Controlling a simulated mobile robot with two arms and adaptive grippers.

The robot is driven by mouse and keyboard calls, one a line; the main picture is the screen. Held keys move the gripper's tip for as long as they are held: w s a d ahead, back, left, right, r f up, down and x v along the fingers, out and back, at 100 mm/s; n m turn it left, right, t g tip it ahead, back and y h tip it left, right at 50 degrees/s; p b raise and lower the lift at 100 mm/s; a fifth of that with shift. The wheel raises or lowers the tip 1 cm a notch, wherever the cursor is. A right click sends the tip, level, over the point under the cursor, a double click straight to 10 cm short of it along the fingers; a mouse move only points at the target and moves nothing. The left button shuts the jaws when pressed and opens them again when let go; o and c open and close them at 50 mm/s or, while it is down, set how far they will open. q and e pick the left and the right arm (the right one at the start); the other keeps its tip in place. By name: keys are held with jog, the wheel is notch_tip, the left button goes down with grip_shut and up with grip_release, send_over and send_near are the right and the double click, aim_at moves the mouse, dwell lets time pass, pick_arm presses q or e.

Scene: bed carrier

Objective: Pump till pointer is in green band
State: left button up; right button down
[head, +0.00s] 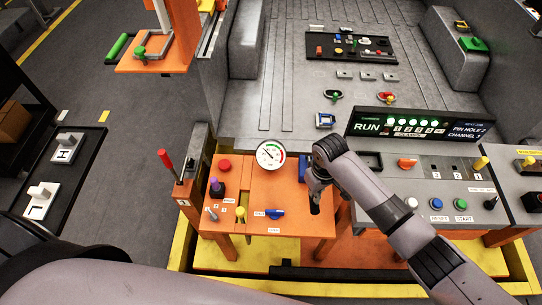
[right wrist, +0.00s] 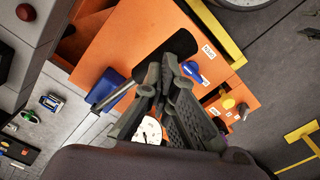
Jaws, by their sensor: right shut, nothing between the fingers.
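The round white gauge (head: 270,154) stands on the orange panel (head: 255,190), with a green band at its upper right. Its thin pointer seems to lean to the upper left, but it is small. The gauge is partly hidden behind my fingers in the right wrist view (right wrist: 149,130). A pump lever with a black grip (right wrist: 181,44) and metal rod rises from a blue block (right wrist: 104,88). My right gripper (head: 316,186) is shut and empty close to this grip; contact is unclear. It also shows in the right wrist view (right wrist: 172,62). My left gripper is out of view.
A blue valve handle (head: 275,213), yellow knob (head: 240,212), purple-topped stick (head: 216,186) and red button (head: 224,165) crowd the panel. A red-handled lever (head: 166,160) stands at its left. A grey console (head: 430,200) lies to the right.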

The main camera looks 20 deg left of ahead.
aim_at(314, 204)
jog(key=shift+s+f+b, duration=0.15)
jog(key=shift+f+b, duration=0.2)
jog(key=shift+f, duration=0.55)
jog(key=shift+s+f+b, duration=0.2)
jog(key=shift+f+b, duration=0.2)
jog(key=shift+f, duration=0.5)
jog(key=shift+s+f+b, duration=0.15)
jog(key=shift+f+b, duration=0.2)
jog(key=shift+f, duration=0.55)
jog(key=r+p, duration=0.3)
jog(key=shift+w+r, duration=0.25)
jog(key=shift+w, duration=0.1)
jog(key=r, duration=0.1)
jog(key=r+p, duration=0.1)
jog(key=shift+w+a+r, duration=0.1)
jog(key=shift+w+r, duration=0.15)
jog(key=shift+r, duration=0.1)
jog(key=shift+w+r, duration=0.15)
jog(key=shift+r, duration=0.2)
jog(key=shift+w+r, duration=0.1)
jog(key=shift+r, duration=0.7)
